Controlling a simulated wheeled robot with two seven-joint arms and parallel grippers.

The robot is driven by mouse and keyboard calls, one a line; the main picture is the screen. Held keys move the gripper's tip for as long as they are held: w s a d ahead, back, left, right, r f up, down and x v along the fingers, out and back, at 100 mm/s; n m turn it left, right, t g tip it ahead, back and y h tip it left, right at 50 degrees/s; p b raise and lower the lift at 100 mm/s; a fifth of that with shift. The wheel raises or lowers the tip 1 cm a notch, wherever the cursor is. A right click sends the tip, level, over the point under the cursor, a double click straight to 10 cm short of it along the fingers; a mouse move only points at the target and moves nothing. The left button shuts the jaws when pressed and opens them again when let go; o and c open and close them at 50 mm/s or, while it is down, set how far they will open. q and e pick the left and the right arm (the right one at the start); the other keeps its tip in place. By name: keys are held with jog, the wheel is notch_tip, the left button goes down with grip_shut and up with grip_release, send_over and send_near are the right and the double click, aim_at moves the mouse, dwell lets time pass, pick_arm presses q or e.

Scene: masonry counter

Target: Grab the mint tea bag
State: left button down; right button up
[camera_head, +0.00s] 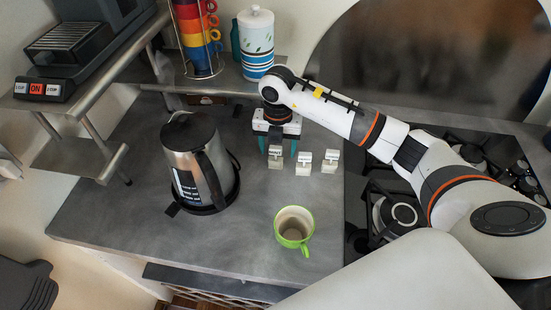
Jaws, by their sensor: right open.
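Three small pale tea bags with dark lettering on their tops stand in a row on the grey counter: a left one (275,161), a middle one (304,166) and a right one (331,162). The lettering is too small for me to tell which is mint. My right gripper (278,148) is open, pointing down, with its teal fingers apart at the left tea bag. The gripper body is just behind and above that bag. I cannot tell whether the fingers touch it. My left gripper is not in view.
A steel kettle (210,155) stands left on a dark base. A green mug (293,226) is in front of the tea bags. A patterned canister (256,45) and stacked colourful cups (198,35) stand behind. A gas stove (400,205) is right. The counter's front left is clear.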

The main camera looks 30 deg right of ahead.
aim_at(275, 153)
jog(key=f, duration=0.1)
jog(key=f+p, duration=0.1)
jog(key=f, duration=0.1)
jog(key=shift+w+a+f, duration=0.15)
jog(key=shift+a+f, duration=0.1)
jog(key=shift+f, duration=0.4)
jog(key=shift+c, duration=0.4)
jog(key=c, duration=1)
jog(key=shift+o, duration=0.2)
